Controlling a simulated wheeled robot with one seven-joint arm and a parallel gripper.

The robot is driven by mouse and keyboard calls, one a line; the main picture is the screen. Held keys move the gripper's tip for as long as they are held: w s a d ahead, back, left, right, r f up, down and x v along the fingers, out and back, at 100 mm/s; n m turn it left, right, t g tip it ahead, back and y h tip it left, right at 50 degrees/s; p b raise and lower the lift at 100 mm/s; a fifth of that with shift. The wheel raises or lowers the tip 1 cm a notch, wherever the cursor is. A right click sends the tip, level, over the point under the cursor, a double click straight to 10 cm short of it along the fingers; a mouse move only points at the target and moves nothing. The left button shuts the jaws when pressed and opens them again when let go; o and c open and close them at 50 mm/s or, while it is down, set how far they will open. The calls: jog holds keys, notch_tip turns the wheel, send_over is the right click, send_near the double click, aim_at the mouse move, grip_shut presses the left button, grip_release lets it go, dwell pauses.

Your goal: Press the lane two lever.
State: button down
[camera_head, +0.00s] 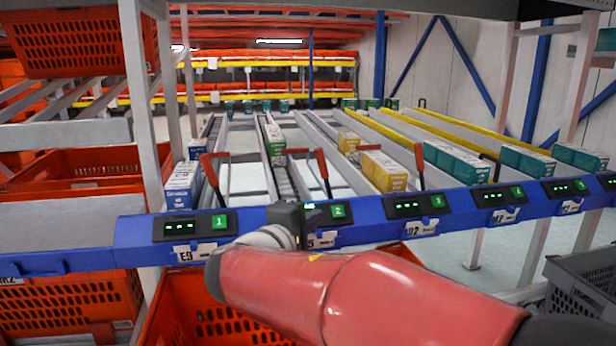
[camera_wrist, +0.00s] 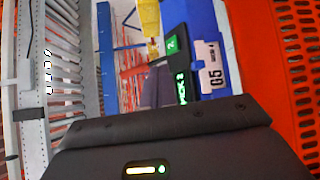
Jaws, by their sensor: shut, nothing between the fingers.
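The lane two lever (camera_head: 323,172) is a red handle standing tilted behind the blue rail, above the panel marked 2 (camera_head: 338,211). My gripper (camera_head: 287,213) is a dark block at the rail, just left of that panel and below and left of the lever. It partly covers the panel's left side. In the wrist view my gripper's dark fingers (camera_wrist: 158,88) point at the rail beside the panel marked 2 (camera_wrist: 171,43). The fingers are shut and empty. I cannot tell whether they touch anything.
Red levers stand at lane one (camera_head: 214,180) and lane three (camera_head: 420,165). The blue rail (camera_head: 130,240) runs across the front. Yellow cartons (camera_head: 383,172) and other cartons lie on the lanes. An orange tote (camera_head: 190,310) sits below the rail, a grey crate (camera_head: 580,285) at right.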

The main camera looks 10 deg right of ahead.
jog(key=w+a+r+n+t+y, duration=0.1)
jog(key=w+a+r+n+t, duration=0.1)
jog(key=a, duration=0.5)
jog(key=shift+w+r+n+t, duration=0.3)
jog(key=shift+w+r+t, duration=0.1)
jog(key=shift+w+t, duration=0.6)
jog(key=p+x, duration=0.1)
jog(key=x, duration=0.8)
jog(key=shift+s+d+r+p, duration=0.1)
jog(key=shift+p, duration=0.25)
jog(key=d, duration=0.1)
jog(key=w+d, duration=0.1)
jog(key=d+r, duration=0.1)
jog(key=shift+w+d+p, duration=0.1)
jog(key=shift+w+p, duration=0.05)
jog(key=shift+p, duration=0.15)
jog(key=shift+w+d, duration=0.15)
jog(key=shift+d, duration=0.35)
jog(key=shift+d, duration=0.1)
